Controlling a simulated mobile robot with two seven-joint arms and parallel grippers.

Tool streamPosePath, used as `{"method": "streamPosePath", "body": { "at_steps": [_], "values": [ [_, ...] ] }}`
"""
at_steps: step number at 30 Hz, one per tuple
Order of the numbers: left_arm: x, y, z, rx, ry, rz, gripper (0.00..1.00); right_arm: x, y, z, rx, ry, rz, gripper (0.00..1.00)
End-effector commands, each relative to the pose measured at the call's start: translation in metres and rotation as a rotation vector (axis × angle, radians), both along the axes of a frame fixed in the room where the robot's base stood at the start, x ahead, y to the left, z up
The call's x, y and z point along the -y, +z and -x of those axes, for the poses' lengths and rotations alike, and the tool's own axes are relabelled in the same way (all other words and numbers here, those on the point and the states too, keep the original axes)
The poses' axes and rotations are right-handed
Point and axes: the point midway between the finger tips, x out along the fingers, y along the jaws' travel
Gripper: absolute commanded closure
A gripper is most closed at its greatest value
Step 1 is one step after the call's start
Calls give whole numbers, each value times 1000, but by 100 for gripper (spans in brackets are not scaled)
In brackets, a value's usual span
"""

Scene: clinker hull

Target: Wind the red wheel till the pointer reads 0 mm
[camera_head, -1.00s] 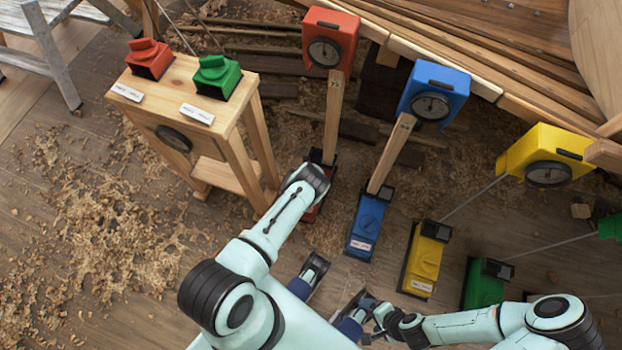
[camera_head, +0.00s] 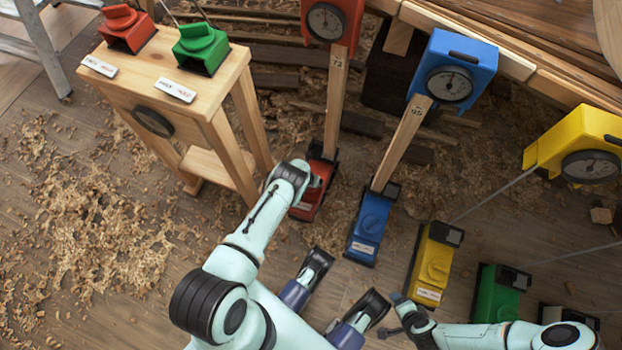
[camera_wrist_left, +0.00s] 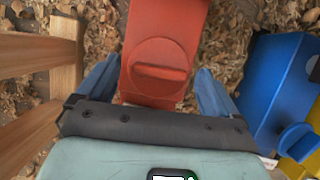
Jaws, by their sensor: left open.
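The red wheel (camera_wrist_left: 158,68), a round knob with a raised bar, sits on the red jack unit (camera_head: 314,192). In the wrist view my open left gripper (camera_wrist_left: 160,72) has one blue finger on each side of the red unit, with a visible gap on the right. In the head view my left wrist covers part of that unit and hides the fingers. The red dial gauge (camera_head: 329,22) stands at the top of a wooden post above it; its reading is too small to tell. My right gripper (camera_head: 396,302) is low in the head view, away from the red unit.
A blue jack (camera_head: 369,222) stands close right of the red one, with yellow (camera_head: 435,262) and green (camera_head: 497,293) units beyond. A wooden stand (camera_head: 205,110) with red and green blocks is left. The hull planks (camera_head: 500,60) run along the upper right.

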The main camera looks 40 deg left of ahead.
Motion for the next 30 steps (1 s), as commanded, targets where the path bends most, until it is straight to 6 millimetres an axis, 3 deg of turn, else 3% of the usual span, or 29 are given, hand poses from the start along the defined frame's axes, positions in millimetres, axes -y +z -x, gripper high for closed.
{"method": "streamPosePath", "body": {
  "at_steps": [11,16,30],
  "values": [
    [0,-2,-2,1,0,1,6,3,-4,-2,3,-6,6,18],
    [0,-2,-2,0,0,1,62,3,-4,-2,3,-6,6,18],
    [-1,-3,-1,0,-136,0,62,4,-11,5,-20,-7,5,18]
  ]
}}
